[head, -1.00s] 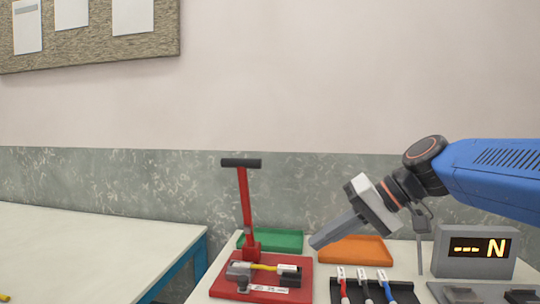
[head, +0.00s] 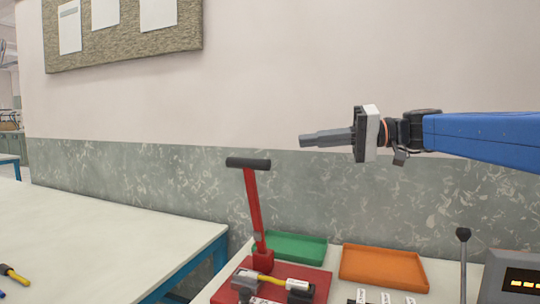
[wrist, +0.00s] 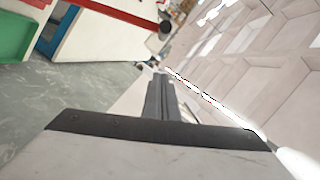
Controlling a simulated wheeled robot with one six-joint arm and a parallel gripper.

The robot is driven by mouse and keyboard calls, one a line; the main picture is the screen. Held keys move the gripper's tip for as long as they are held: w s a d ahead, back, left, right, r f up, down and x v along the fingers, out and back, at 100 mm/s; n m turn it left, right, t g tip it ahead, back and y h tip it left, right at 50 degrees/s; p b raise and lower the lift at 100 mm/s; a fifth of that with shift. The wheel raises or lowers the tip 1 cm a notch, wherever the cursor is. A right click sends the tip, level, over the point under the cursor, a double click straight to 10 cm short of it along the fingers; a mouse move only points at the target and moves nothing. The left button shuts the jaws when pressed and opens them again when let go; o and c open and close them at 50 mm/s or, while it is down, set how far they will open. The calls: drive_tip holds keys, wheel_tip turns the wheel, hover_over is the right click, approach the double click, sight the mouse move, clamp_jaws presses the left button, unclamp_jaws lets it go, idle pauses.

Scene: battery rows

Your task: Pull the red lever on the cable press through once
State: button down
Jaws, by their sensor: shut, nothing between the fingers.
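The cable press (head: 318,276) has a red base at the bottom of the head view, with a yellow cable on it. Its red lever (head: 253,205) stands nearly upright, leaning a little left, with a black crossbar handle (head: 248,163) on top. My gripper (head: 302,140) is shut and empty. It points left, level, and appears above and to the right of the handle, apart from it in the picture. In the wrist view, the closed fingers (wrist: 156,80) are in the middle, and the red lever (wrist: 118,11) with its dark handle (wrist: 165,27) shows beyond them.
A green tray (head: 318,243) and an orange tray (head: 384,270) lie behind and right of the press. A black-knobbed lever (head: 463,262) and a display box (head: 520,283) stand at the right. Another white table (head: 90,230) is at the left.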

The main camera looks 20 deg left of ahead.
drive_tip(key=shift+a, duration=0.1)
drive_tip(key=s+a+f, duration=0.3)
drive_tip(key=s+a, duration=0.2)
drive_tip(key=a, duration=0.5)
idle(0.4)
drive_tip(key=shift+f, duration=0.1)
drive_tip(key=shift+s, duration=0.1)
